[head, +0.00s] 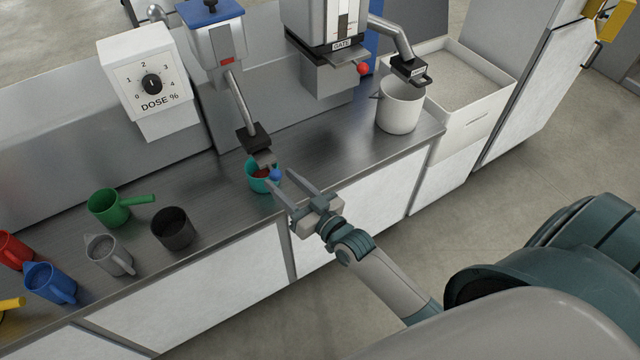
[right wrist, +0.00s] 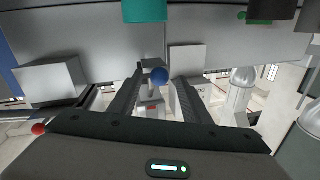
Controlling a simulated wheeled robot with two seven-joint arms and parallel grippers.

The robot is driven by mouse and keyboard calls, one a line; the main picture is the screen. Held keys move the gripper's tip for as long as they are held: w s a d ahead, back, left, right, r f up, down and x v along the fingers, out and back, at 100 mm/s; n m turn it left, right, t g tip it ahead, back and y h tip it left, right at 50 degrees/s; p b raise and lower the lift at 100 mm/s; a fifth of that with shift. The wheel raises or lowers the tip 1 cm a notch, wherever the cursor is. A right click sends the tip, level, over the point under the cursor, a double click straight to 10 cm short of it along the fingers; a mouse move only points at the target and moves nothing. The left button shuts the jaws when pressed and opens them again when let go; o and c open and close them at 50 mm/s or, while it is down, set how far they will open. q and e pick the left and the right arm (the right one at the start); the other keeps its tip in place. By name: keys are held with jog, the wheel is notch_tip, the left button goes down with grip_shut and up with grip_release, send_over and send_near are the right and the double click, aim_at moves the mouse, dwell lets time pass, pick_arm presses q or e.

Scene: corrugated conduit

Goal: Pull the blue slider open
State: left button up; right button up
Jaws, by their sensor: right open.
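The blue slider's round knob (head: 277,174) sits at the front of a black outlet block (head: 253,138), at the end of the spout from a blue-lidded hopper (head: 212,35). A teal cup (head: 254,184) with dark red inside stands below that outlet. My right gripper (head: 280,178) is open, its two fingers pointing at the knob from the front right. In the right wrist view the blue knob (right wrist: 159,75) appears between the open fingers near their tips; contact cannot be told. The teal cup (right wrist: 145,10) shows at the top there. My left gripper is not in view.
A white pot (head: 400,108) stands under the second spout at right, near a red knob (head: 362,69). A black cup (head: 174,230), green dipper (head: 108,208), and grey (head: 108,256), blue (head: 48,283) and red (head: 14,250) jugs stand at left.

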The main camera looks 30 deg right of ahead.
jog(key=b+v, duration=0.4)
jog(key=v, duration=1.2)
jog(key=shift+s, duration=0.2)
jog(key=shift+d, duration=0.15)
jog(key=s+d+f+g+h, duration=0.1)
jog(key=s+f+g, duration=0.15)
jog(key=f, duration=0.95)
jog(key=s+d+f+g+h, duration=0.1)
jog(key=s+f+g, duration=0.15)
jog(key=f, duration=1.05)
jog(key=s+f+g+h, duration=0.1)
jog(key=s+f+g, duration=0.15)
jog(key=f, duration=0.95)
jog(key=s+f+n+g, duration=0.1)
jog(key=s+f+g, duration=0.3)
jog(key=s+f, duration=0.7)
jog(key=s+f+n+g+h, duration=0.1)
jog(key=s+f+g, duration=0.4)
jog(key=s+f, duration=0.6)
jog(key=s, duration=0.5)
jog(key=shift+s, duration=0.25)
